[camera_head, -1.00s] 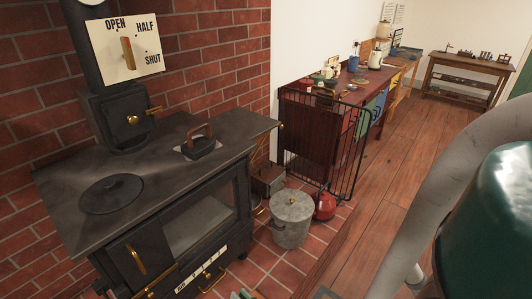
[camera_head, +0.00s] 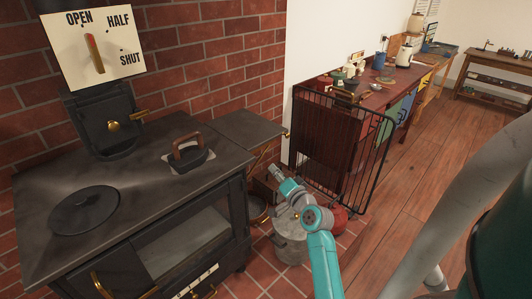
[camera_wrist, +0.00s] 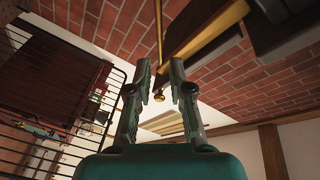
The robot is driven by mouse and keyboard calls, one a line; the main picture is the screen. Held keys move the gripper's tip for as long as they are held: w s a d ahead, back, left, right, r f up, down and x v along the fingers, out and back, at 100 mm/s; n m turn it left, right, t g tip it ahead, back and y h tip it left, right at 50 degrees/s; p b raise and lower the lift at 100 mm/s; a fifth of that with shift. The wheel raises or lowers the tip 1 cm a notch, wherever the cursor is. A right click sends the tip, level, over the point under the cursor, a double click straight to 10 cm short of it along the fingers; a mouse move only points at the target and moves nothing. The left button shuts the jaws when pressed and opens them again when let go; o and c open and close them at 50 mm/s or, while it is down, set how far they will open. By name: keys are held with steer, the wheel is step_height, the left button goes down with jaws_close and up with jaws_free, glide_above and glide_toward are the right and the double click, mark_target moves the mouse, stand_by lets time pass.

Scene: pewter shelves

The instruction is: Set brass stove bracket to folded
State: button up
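The stove's dark side leaf (camera_head: 240,128) stands out level to the right of the stove. The brass bracket (camera_head: 262,157) shows as a thin, partly hidden diagonal beneath it. In the wrist view a brass bar (camera_wrist: 212,30) slants along a dark edge, and a thin brass rod (camera_wrist: 159,40) ends in a round knob (camera_wrist: 159,97). My gripper (camera_head: 273,172) is just below and right of the leaf, apart from it as far as I can tell. In the wrist view my gripper (camera_wrist: 161,72) is open, its fingers apart, with the knob showing between them and nothing held.
The black stove (camera_head: 120,195) fills the left, with a flatiron (camera_head: 187,154) on top. A lidded metal bucket (camera_head: 288,245) and a red kettle (camera_head: 338,218) stand below my arm. A black wire guard (camera_head: 365,150) fronts the counter. The wooden floor at right is open.

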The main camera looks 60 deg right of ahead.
mark_target(263, 154)
steer(key=x, duration=1)
steer(key=shift+w+d, duration=0.25)
steer(key=shift+w, duration=0.05)
steer(key=shift+c, duration=0.3)
jaws_close()
